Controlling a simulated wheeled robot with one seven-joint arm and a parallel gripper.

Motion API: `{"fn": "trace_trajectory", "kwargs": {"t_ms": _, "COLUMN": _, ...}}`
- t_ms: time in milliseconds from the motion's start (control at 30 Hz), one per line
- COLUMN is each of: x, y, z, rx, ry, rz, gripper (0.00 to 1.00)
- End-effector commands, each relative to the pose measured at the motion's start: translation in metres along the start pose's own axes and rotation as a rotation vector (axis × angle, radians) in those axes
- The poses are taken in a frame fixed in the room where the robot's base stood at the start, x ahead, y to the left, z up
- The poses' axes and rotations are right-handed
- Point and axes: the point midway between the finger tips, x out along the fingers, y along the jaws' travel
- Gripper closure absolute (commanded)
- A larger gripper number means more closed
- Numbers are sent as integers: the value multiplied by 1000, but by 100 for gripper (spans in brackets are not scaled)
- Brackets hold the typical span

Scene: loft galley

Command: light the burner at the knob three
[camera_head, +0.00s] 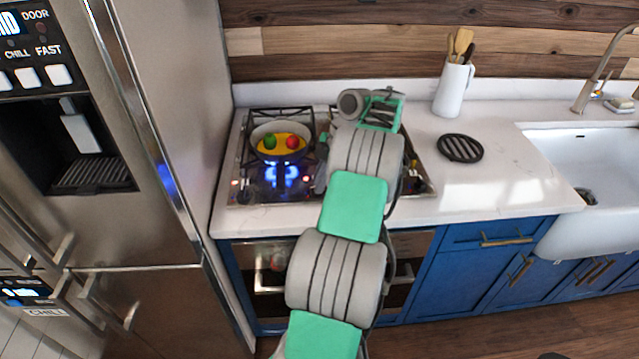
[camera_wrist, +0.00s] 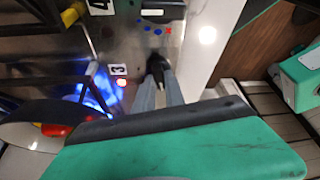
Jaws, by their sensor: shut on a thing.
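In the wrist view the two fingers of my gripper (camera_wrist: 168,88) are shut on a black knob (camera_wrist: 156,64) on the stove top. A label "3" (camera_wrist: 118,69) lies just left of the knob, with a lit red light (camera_wrist: 121,82) below it. A blue flame (camera_wrist: 97,88) burns left of the label. In the head view the flame (camera_head: 284,177) shows at the front left of the stove (camera_head: 238,172), by the pan (camera_head: 258,143).
The pan holds yellow food with a green piece and a red piece. A label "4" (camera_wrist: 100,5) is at the wrist view's top. A black trivet (camera_head: 460,147) and a white utensil jug (camera_head: 453,90) stand right of the stove. The fridge (camera_head: 165,60) is at the left.

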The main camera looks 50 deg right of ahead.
Motion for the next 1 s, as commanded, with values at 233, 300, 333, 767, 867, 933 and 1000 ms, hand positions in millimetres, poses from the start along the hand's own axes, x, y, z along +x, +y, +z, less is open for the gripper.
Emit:
{"fn": "trace_trajectory", "kwargs": {"t_ms": 233, "x": 5, "y": -1, "z": 2, "rx": 143, "ry": -1, "rz": 62, "gripper": 100}}
{"fn": "trace_trajectory", "kwargs": {"t_ms": 300, "x": 5, "y": -2, "z": 2, "rx": 196, "ry": -1, "rz": 84, "gripper": 100}}
{"fn": "trace_trajectory", "kwargs": {"t_ms": 333, "x": 5, "y": -2, "z": 2, "rx": 222, "ry": -1, "rz": 94, "gripper": 100}}
{"fn": "trace_trajectory", "kwargs": {"t_ms": 767, "x": 4, "y": -4, "z": 0, "rx": 552, "ry": 0, "rz": 229, "gripper": 100}}
{"fn": "trace_trajectory", "kwargs": {"t_ms": 867, "x": 4, "y": -4, "z": 0, "rx": 608, "ry": 0, "rz": 252, "gripper": 100}}
{"fn": "trace_trajectory", "kwargs": {"t_ms": 933, "x": 3, "y": -4, "z": -1, "rx": 640, "ry": 0, "rz": 265, "gripper": 100}}
{"fn": "trace_trajectory", "kwargs": {"t_ms": 1000, "x": 3, "y": -4, "z": -1, "rx": 667, "ry": 0, "rz": 276, "gripper": 100}}
